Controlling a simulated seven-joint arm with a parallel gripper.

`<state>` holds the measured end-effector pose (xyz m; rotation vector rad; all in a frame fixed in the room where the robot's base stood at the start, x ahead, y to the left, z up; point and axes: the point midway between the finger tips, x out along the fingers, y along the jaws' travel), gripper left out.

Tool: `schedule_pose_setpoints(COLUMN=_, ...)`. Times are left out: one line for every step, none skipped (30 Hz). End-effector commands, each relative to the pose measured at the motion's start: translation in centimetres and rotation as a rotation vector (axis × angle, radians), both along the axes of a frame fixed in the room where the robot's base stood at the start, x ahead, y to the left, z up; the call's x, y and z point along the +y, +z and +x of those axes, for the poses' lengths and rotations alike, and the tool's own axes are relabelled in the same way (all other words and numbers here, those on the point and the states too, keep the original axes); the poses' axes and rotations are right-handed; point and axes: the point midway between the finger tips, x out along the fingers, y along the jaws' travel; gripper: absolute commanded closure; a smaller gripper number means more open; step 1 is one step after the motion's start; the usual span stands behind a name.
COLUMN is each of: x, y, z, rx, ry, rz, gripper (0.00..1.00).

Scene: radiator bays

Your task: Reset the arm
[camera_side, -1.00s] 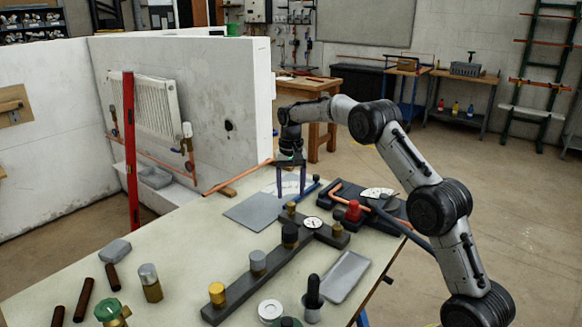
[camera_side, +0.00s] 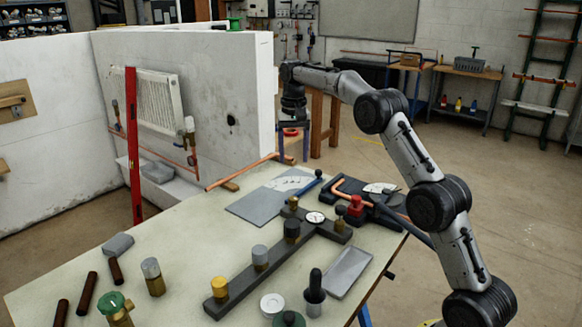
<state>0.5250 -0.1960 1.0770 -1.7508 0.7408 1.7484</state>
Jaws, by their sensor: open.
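My gripper (camera_side: 293,155) hangs at the end of my raised arm, pointing down, above the back edge of the workbench (camera_side: 190,235). Its two thin dark fingers are apart, with nothing visible held between them. A small red ring shape shows between or behind the fingers; I cannot tell its depth. Below and in front of the gripper are a grey plate (camera_side: 255,207), a white printed sheet (camera_side: 290,181) and a copper pipe (camera_side: 240,173).
A dark T-shaped manifold (camera_side: 240,282) with several knobs and a gauge runs across the bench. A red-capped tool with bent copper pipe (camera_side: 345,193) lies right of it. Loose fittings and brown rods (camera_side: 88,293) lie front left. A white wall (camera_side: 250,110) rises behind.

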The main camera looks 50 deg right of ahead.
Motion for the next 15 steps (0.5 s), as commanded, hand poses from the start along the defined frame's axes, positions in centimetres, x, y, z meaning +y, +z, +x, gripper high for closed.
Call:
schedule_pose_setpoints(x=0.0, y=0.0, z=0.0, rx=0.000, ry=0.000, rz=0.000, gripper=0.33)
schedule_pose_setpoints(x=0.1, y=0.0, z=0.0, rx=0.000, ry=0.001, rz=0.000, gripper=0.33)
schedule_pose_setpoints(x=0.3, y=0.1, z=0.1, rx=-0.002, ry=0.006, rz=-0.001, gripper=0.33)
schedule_pose_setpoints(x=0.5, y=0.5, z=0.1, rx=-0.009, ry=0.010, rz=-0.004, gripper=0.33)
schedule_pose_setpoints(x=0.8, y=1.1, z=0.2, rx=-0.020, ry=0.014, rz=-0.007, gripper=0.33)
schedule_pose_setpoints(x=1.2, y=2.3, z=0.2, rx=-0.040, ry=0.022, rz=-0.014, gripper=0.33)
schedule_pose_setpoints(x=1.7, y=3.5, z=0.1, rx=-0.059, ry=0.029, rz=-0.021, gripper=0.33)
schedule_pose_setpoints(x=2.3, y=4.8, z=-0.1, rx=-0.079, ry=0.038, rz=-0.027, gripper=0.33)
schedule_pose_setpoints(x=3.2, y=6.6, z=-0.7, rx=-0.101, ry=0.050, rz=-0.035, gripper=0.33)
schedule_pose_setpoints(x=4.0, y=7.8, z=-1.3, rx=-0.115, ry=0.061, rz=-0.039, gripper=0.33)
schedule_pose_setpoints(x=4.8, y=9.0, z=-2.0, rx=-0.127, ry=0.071, rz=-0.042, gripper=0.33)
schedule_pose_setpoints(x=5.8, y=10.6, z=-3.1, rx=-0.144, ry=0.085, rz=-0.047, gripper=0.33)
schedule_pose_setpoints(x=6.7, y=11.6, z=-4.0, rx=-0.158, ry=0.097, rz=-0.051, gripper=0.33)
schedule_pose_setpoints(x=7.4, y=12.5, z=-4.9, rx=-0.170, ry=0.109, rz=-0.054, gripper=0.33)
schedule_pose_setpoints(x=8.4, y=13.6, z=-6.1, rx=-0.187, ry=0.128, rz=-0.058, gripper=0.33)
